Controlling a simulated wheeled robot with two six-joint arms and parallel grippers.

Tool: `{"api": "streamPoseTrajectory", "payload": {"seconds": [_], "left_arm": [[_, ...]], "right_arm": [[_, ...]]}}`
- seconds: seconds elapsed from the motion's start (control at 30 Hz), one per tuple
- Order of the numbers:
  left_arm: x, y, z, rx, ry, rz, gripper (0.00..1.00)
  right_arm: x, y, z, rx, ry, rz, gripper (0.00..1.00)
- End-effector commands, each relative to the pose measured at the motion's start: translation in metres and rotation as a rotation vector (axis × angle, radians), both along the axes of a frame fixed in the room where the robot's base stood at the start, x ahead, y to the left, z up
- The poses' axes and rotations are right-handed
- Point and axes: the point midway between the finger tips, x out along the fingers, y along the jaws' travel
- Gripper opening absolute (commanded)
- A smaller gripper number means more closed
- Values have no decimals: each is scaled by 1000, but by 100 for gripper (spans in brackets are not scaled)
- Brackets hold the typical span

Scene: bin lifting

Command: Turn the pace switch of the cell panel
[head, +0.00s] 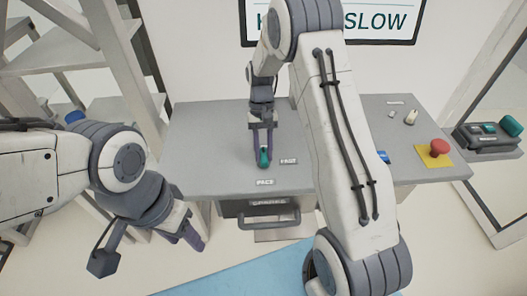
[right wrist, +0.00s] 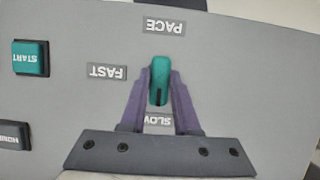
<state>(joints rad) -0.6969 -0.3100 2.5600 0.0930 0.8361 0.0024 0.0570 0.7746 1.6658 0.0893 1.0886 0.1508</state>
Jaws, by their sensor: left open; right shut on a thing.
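The pace switch is a teal knob (head: 264,157) on the grey cell panel (head: 210,150). My right gripper (head: 264,160) is shut on it, with a purple finger on each side. In the right wrist view the knob (right wrist: 159,78) stands along the line between the PACE label (right wrist: 164,27) and the SLOW label (right wrist: 158,120). The FAST label (right wrist: 107,72) is beside the knob. My left gripper (head: 191,235) is open and empty, in front of the panel's left part.
A wall sign (head: 388,22) reads SLOW; my right arm hides part of it. A red button (head: 439,147) on a yellow plate sits on the panel's right. A START button (right wrist: 30,58) shows in the right wrist view. A drawer handle (head: 268,223) is below the panel's front edge.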

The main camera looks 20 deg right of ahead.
Motion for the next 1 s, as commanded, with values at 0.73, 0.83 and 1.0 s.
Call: {"api": "streamPoseTrajectory", "payload": {"seconds": [0.73, 0.83, 1.0], "left_arm": [[0, 0, -6, 0, 0, 0, 50], [0, 0, -15, 0, 0, 0, 50], [0, 0, -29, 0, 0, 0, 50]], "right_arm": [[1, 0, 9, 0, -5, 1, 60], [2, 0, 25, -1, -10, 1, 60], [-16, -17, 52, -1, -7, -4, 60]]}}
